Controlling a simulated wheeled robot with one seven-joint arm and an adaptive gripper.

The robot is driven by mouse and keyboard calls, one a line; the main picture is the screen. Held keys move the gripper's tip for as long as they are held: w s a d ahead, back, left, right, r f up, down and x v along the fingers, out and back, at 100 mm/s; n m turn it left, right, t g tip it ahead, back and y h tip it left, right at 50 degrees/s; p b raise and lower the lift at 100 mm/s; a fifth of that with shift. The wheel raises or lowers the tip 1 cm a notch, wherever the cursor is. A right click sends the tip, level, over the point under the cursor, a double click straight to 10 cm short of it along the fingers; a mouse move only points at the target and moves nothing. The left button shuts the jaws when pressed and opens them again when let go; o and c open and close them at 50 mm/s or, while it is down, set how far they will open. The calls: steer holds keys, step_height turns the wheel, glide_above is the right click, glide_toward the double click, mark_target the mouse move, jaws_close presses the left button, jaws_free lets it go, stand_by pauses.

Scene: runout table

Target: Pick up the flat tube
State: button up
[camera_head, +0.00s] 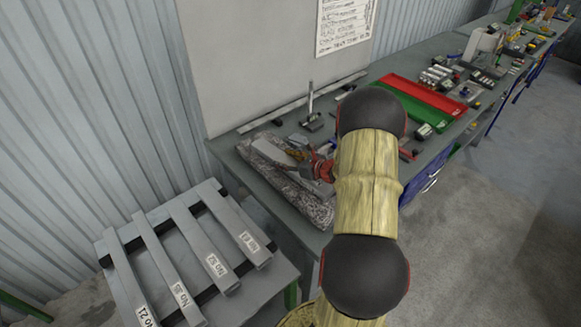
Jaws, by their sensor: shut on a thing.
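My gripper (318,169) is over the near-left end of the workbench, partly hidden behind my arm. It is shut on a small pale grey piece, which I take to be the flat tube (307,168). The piece is small in view and its far end is hard to make out. A mottled grey, rolled-looking slab (303,200) lies on the bench just left of and below the gripper. I cannot tell whether the held piece touches the slab.
The workbench (228,150) runs away to the upper right along a corrugated wall. A red and green tray (405,112) and many small tools lie farther along. A lower rack with several labelled grey bars (160,262) stands at the lower left. Floor is open at right.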

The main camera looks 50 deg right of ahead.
steer(key=c, duration=0.5)
jaws_close()
steer(key=shift+r, duration=0.1)
